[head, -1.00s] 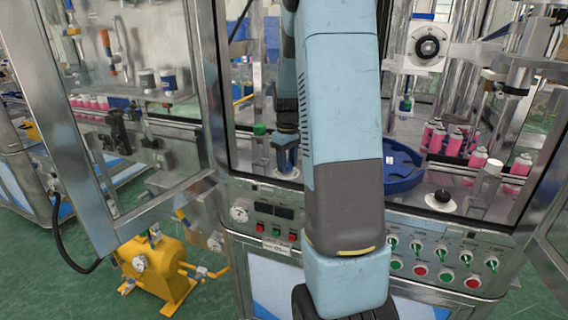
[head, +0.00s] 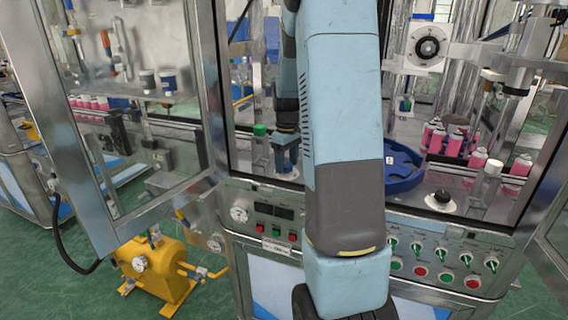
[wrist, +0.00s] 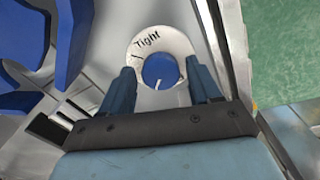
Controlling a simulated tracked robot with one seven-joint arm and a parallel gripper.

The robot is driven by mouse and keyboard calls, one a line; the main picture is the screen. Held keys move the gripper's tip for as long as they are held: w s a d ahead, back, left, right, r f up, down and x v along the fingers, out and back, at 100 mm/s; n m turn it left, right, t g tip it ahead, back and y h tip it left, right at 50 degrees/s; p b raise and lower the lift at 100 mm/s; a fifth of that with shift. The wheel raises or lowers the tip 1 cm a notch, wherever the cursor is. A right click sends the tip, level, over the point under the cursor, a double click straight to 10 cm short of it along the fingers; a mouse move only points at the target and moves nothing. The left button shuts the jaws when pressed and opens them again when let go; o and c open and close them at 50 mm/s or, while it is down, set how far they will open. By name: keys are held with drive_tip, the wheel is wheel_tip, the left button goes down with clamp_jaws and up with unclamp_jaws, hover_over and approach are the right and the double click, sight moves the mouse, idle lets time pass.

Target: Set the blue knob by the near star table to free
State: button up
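The blue knob (wrist: 160,70) sits in the middle of a round white dial plate (wrist: 178,41) in the wrist view. The plate reads "Tight" on its upper left. A short white mark on the knob points to its lower edge, away from that word; no "free" label can be read. My gripper (wrist: 161,78) is open, with one finger on each side of the knob; I cannot tell whether they touch it. The blue star table (wrist: 20,45) shows at the left of the wrist view and partly behind my arm in the head view (head: 402,172). The knob is hidden in the head view.
A metal cabinet frame post (head: 212,90) stands left of my arm. A panel with green switches and red and green buttons (head: 445,277) runs along the front. A black knob on a white disc (head: 441,198) and pink cans (head: 455,145) are at right.

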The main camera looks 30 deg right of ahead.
sight(287, 164)
drive_tip(key=shift+o, duration=0.4)
wheel_tip(287, 164, up, 14)
drive_tip(key=shift+f, duration=0.2)
drive_tip(key=shift+s+a, duration=0.1)
idle(1.6)
